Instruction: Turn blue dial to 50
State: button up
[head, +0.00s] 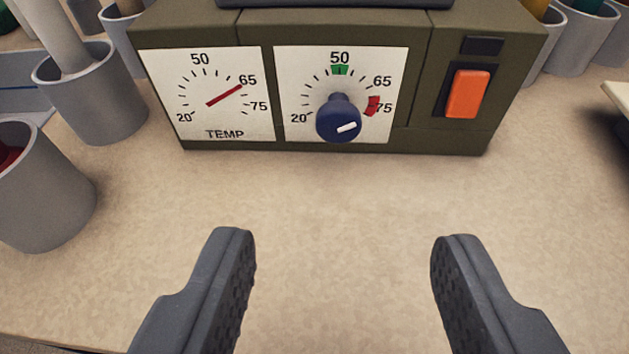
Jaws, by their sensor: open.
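The blue dial (338,120) sticks out from a white scale plate (297,70) on the front of an olive box. Its white mark points right and slightly up, toward the 65 and 75 side; I cannot tell the exact value. The scale reads 20, 50, 65 and 75. A green patch (339,70) lies under the 50 and a red patch (373,106) beside the 75. My gripper (345,238) is open and empty in front of the box. Its two dark fingers are wide apart, below the dial in the picture, not touching it.
Left of the dial, a TEMP gauge (205,92) has its red needle near 65. An orange switch (467,94) is at the right. Grey cups (92,92) stand left and behind. The counter (340,190) between gripper and box is clear.

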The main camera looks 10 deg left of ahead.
aim_at(339, 126)
jog(key=b+x, duration=0.1)
jog(key=x, duration=1.1)
jog(key=shift+f, duration=0.1)
jog(key=shift+w+f, duration=0.1)
jog(key=shift+w, duration=0.45)
jog(key=c, duration=1)
